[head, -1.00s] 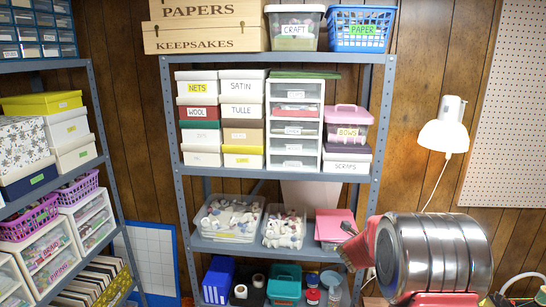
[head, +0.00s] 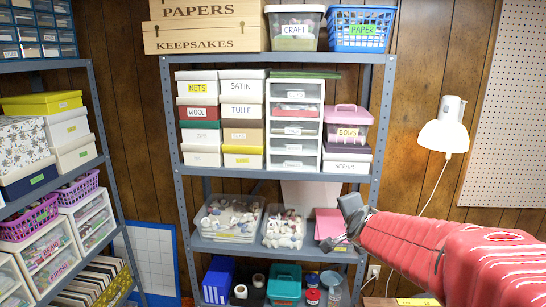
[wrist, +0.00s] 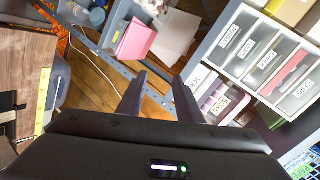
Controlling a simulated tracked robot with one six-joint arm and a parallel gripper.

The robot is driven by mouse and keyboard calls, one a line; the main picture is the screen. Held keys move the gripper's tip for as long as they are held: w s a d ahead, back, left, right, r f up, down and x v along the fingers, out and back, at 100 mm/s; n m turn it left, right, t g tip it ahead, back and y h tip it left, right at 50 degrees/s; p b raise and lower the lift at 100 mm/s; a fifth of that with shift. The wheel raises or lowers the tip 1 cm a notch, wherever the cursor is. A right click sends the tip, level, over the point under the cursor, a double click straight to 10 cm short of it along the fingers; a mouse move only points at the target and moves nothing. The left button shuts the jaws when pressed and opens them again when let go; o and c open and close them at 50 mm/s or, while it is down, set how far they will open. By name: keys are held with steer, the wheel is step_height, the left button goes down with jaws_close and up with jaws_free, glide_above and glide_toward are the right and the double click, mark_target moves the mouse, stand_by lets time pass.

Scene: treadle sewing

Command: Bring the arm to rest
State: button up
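My gripper (head: 346,225) is at the end of my red arm, in the lower right of the head view, in front of the shelf's right post. In the wrist view the two dark fingers of my gripper (wrist: 158,80) stand apart with nothing between them.
A grey metal shelf (head: 388,120) holds boxes, white drawers (head: 295,115) and bins of spools (head: 230,217). A white lamp (head: 443,135) hangs on the wall at right. A wooden surface (wrist: 25,65) shows in the wrist view.

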steer(key=s+a+f+n+g, duration=0.1)
steer(key=s+n, duration=0.4)
steer(key=s, duration=0.6)
steer(key=s+a+f+n+g, duration=0.1)
steer(key=s+f+n+g, duration=0.2)
steer(key=s, duration=0.8)
steer(key=s+a+f+n+g+y, duration=0.1)
steer(key=s+n, duration=0.5)
steer(key=s, duration=0.6)
steer(key=shift+a+f+n+g, duration=0.35)
steer(key=shift+f+g, duration=0.35)
steer(key=shift+g, duration=0.4)
